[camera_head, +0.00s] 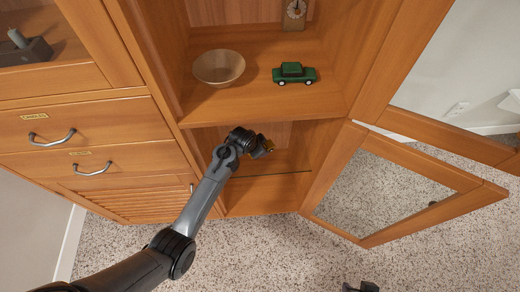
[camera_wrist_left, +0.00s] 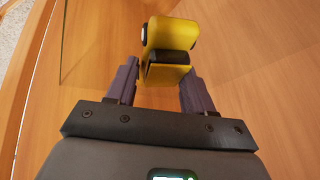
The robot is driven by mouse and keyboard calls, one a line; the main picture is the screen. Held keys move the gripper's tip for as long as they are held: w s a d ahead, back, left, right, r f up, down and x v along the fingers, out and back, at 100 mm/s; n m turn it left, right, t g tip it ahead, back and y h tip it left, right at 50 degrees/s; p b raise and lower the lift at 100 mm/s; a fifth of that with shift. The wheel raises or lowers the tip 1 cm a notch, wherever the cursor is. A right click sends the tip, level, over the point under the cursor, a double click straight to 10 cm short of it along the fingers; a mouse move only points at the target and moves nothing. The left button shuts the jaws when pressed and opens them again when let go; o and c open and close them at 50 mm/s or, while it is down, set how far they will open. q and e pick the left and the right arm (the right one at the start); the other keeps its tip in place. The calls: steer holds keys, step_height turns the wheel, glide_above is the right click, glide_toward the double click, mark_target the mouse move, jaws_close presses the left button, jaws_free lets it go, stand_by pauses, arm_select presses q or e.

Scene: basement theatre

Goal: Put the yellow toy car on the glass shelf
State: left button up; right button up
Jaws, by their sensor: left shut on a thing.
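The yellow toy car (camera_wrist_left: 170,45) is held between the fingers of my left gripper (camera_wrist_left: 155,85). In the head view the car (camera_head: 269,146) shows small and partly hidden at the tip of my left gripper (camera_head: 262,147), inside the lower compartment of the open cabinet. The glass shelf shows as a thin edge (camera_head: 275,174) across this compartment, and a clear pane edge (camera_wrist_left: 63,40) shows at the left of the wrist view. I cannot tell whether the car touches the glass. A dark part at the bottom edge of the head view may be my right gripper (camera_head: 360,287).
A green toy car (camera_head: 294,73) and a bowl (camera_head: 219,67) stand on the wooden shelf (camera_head: 250,98) above. A clock (camera_head: 295,15) stands higher up. The glazed door (camera_head: 385,190) hangs open at the right. Drawers (camera_head: 80,130) are at the left.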

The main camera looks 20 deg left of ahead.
arm_select(q)
steer(key=shift+f, duration=0.85)
steer(key=shift+f, duration=0.1)
steer(key=o, duration=1.1)
